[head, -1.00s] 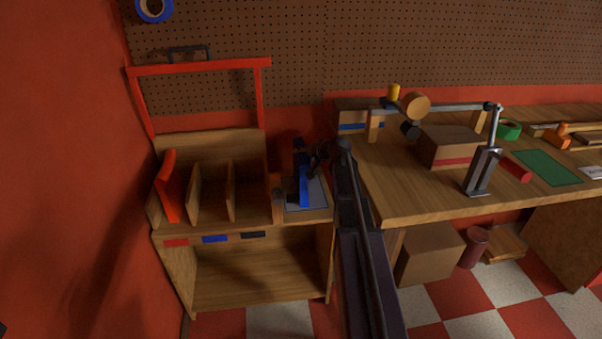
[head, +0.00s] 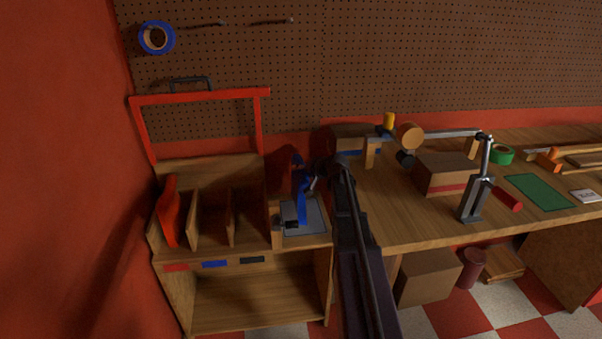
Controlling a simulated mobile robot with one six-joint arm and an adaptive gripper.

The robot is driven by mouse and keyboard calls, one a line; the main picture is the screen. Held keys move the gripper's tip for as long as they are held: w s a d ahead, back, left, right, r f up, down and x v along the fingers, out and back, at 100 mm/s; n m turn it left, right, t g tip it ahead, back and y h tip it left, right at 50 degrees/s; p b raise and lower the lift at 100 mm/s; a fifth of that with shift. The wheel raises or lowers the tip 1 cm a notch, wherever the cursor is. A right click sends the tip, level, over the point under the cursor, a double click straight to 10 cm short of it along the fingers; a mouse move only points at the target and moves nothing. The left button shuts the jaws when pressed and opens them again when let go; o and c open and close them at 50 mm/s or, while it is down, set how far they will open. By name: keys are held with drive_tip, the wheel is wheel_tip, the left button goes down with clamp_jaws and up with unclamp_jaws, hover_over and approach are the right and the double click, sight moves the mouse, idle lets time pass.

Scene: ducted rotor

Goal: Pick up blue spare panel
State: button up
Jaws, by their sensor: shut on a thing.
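The blue spare panel (head: 303,188) is a narrow upright blue piece in the head view, at the right end of the wooden rack. My gripper (head: 312,182) is shut on its right side, small and dark in this view. The panel stands over a grey pad (head: 312,217) on the rack top; I cannot tell whether its lower end touches the pad. The fingertips are partly hidden by the panel and my arm.
A red panel (head: 171,212) stands in the rack's left slot, beside wooden dividers (head: 231,217). A red frame (head: 200,97) rises behind. The workbench (head: 400,217) on the right holds a jointed stand (head: 475,198) and a cardboard box (head: 445,174).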

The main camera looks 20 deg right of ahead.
drive_tip(key=shift+r+p, duration=2.55)
drive_tip(key=shift+r, duration=0.45)
drive_tip(key=shift+s, duration=0.1)
